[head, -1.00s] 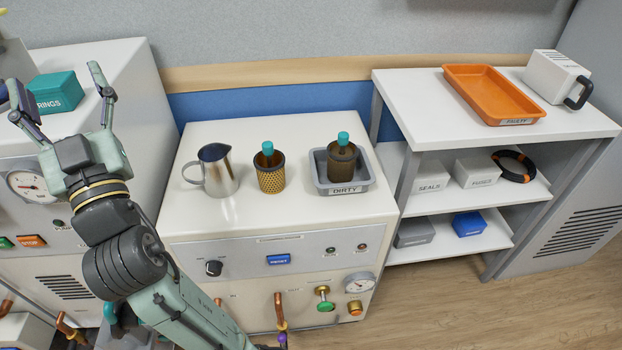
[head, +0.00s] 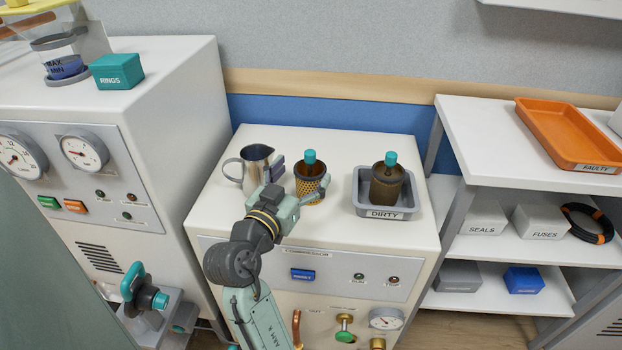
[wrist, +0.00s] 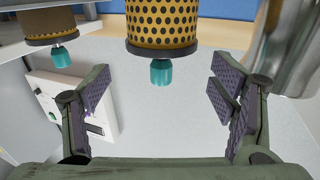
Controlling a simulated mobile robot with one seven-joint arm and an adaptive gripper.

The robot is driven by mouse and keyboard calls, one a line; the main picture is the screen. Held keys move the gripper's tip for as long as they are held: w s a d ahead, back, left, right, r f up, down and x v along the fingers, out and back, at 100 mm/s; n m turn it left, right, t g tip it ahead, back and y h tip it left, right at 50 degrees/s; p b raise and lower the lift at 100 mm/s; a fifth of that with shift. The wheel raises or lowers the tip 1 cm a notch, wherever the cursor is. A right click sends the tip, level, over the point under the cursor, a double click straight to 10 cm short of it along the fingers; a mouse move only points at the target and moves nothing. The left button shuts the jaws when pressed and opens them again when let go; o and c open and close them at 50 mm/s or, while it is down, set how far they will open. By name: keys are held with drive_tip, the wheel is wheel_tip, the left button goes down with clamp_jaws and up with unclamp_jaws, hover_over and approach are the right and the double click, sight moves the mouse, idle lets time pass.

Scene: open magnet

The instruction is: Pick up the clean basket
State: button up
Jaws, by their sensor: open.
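The clean basket (head: 310,188) is a gold perforated cup with a teal knob, upright on the white cabinet top between the jug and the grey tray. My gripper (head: 299,182) is open and empty, close at the near side of this basket, one finger toward its left and one toward its right. In the wrist view the clean basket (wrist: 163,25) lies centred between my open fingers (wrist: 161,82), just beyond their tips. I see no contact there. The lower front of the basket is partly hidden by my gripper in the head view.
A steel jug (head: 249,166) stands close left of the basket. A brown dirty basket (head: 387,184) sits in the grey DIRTY tray (head: 384,213) to the right. An orange FAULTY tray (head: 566,131) is on the shelf unit. The cabinet's back strip is clear.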

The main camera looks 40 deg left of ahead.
sight(308, 164)
drive_tip(key=p+x, duration=0.1)
drive_tip(key=x, duration=0.3)
drive_tip(key=shift+r+p, duration=0.2)
drive_tip(key=shift+p, duration=0.1)
drive_tip(key=shift+w+a+f, duration=0.15)
drive_tip(key=shift+w+a, duration=0.05)
drive_tip(key=shift+w, duration=0.2)
drive_tip(key=shift+c, duration=0.5)
clamp_jaws()
